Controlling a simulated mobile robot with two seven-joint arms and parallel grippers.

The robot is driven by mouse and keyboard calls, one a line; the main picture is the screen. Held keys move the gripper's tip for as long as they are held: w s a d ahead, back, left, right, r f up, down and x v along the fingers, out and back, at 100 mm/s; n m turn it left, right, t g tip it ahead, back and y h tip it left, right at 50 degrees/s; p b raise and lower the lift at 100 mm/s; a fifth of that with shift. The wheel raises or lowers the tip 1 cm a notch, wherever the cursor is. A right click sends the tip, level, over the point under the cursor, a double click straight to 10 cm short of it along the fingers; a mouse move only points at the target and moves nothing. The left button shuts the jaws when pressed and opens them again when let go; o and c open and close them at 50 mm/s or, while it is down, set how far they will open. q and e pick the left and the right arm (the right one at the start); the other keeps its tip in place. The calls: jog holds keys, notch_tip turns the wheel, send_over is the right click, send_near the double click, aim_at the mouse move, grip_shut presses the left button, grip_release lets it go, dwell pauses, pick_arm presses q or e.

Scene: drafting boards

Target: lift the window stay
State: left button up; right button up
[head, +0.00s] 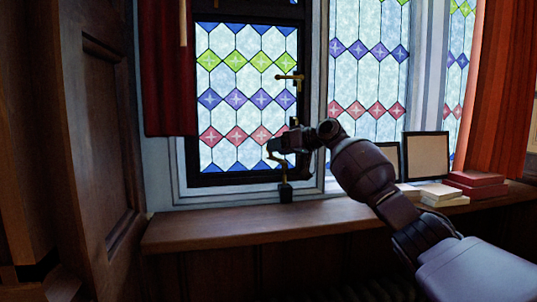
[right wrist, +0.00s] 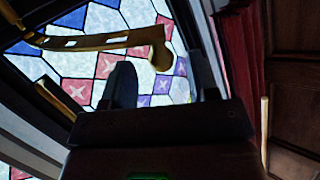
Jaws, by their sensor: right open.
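The window stay (right wrist: 100,41) is a brass bar with slots and a rounded end, lying across the upper part of the right wrist view in front of the leaded glass. In the head view its curved brass part (head: 271,150) shows at the lower right of the dark window frame. My right gripper (head: 280,142) is beside it there, partly covering it. In the right wrist view the open right gripper (right wrist: 162,78) has its two dark fingers apart, with the stay's rounded end just beyond the gap. I cannot tell whether they touch. My left gripper is not in view.
A brass window handle (head: 290,78) sits higher on the frame. The wooden sill (head: 215,226) is clear at left. Picture frames (head: 427,156), red boxes (head: 474,185) and pale books (head: 444,195) stand at right. A red curtain (head: 168,80) hangs at left.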

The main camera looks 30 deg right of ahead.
jog(key=b+v, duration=0.1)
jog(key=v, duration=0.4)
jog(key=shift+s+d+r, duration=0.2)
jog(key=shift+s, duration=0.1)
